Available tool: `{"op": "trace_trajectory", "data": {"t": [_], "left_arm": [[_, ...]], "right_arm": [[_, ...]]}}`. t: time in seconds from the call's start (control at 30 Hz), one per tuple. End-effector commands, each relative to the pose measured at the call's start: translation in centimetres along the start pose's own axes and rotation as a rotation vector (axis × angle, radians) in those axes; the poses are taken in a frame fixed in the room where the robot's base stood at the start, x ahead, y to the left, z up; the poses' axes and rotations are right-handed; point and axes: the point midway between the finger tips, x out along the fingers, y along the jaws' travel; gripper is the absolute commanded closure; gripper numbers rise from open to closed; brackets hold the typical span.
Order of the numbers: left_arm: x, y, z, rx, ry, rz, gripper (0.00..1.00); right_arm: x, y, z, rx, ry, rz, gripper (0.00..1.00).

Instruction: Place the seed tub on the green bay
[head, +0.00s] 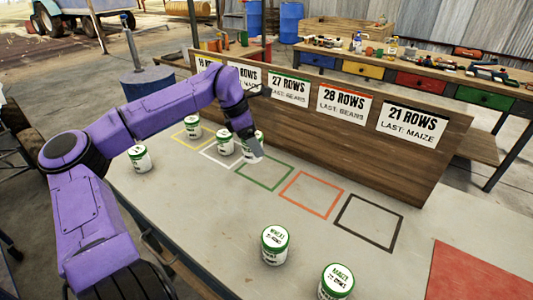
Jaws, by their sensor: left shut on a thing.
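My left gripper (251,151) reaches over the table from the left and is shut on a white seed tub with a green top (260,138). The gripper hides much of this tub. They are at the far left corner of the green bay (282,181), a green outline on the table. The inside of the bay looks bare. I cannot tell whether the held tub touches the table. My right gripper is not in view.
A similar tub (224,144) stands close left, by the white bay (207,160); another (192,127) is at the yellow bay (178,135). More tubs stand at left (139,159) and front (275,246). Orange (325,214) and black (384,250) bays are empty. A sign board (415,175) stands behind.

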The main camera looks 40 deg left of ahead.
Motion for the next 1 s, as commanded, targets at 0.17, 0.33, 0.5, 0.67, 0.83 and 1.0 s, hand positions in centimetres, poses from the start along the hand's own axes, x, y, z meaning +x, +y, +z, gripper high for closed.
{"op": "trace_trajectory", "data": {"t": [0.17, 0.33, 0.5, 0.67, 0.83, 1.0], "left_arm": [[3.1, 2.5, 0.8, -0.001, 0.009, -0.003, 0.67], [6.1, 4.3, 1.1, 0.002, 0.006, -0.002, 0.67], [7.5, 5.2, 1.2, 0.003, 0.002, -0.001, 0.67], [9.9, 5.5, 0.5, 0.003, 0.002, -0.004, 0.67], [10.8, 5.5, 0.1, 0.004, -0.001, -0.001, 0.67], [10.9, 5.5, 0.1, 0.004, -0.001, -0.001, 0.67]], "right_arm": [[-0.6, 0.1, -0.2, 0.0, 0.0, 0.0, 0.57], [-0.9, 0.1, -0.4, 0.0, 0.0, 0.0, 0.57], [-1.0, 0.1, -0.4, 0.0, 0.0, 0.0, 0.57], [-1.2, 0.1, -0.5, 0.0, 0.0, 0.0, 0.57], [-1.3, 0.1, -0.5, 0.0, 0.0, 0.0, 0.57], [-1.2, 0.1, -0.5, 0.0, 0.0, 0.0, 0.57]]}}
